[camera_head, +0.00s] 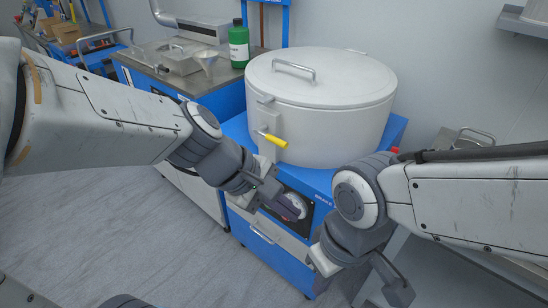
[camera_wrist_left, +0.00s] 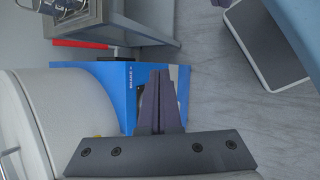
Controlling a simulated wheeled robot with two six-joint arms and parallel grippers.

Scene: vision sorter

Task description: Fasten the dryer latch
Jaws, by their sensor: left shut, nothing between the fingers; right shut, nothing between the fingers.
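The dryer (camera_head: 335,125) is a wide white drum with its lid (camera_head: 330,75) down, on a blue base. Its latch has a yellow handle (camera_head: 272,140) on a pale bracket at the drum's front, the handle pointing right and slightly down. My left gripper (camera_head: 294,208) is shut and empty, below the latch in front of the base's dial panel, apart from the handle. In the left wrist view its fingers (camera_wrist_left: 160,98) are together, with the drum (camera_wrist_left: 60,120) at the left. My right gripper (camera_head: 398,290) is shut and empty, low at the front right.
A metal stand (camera_head: 465,140) is to the right. The grey floor (camera_head: 130,240) is open at the front left.

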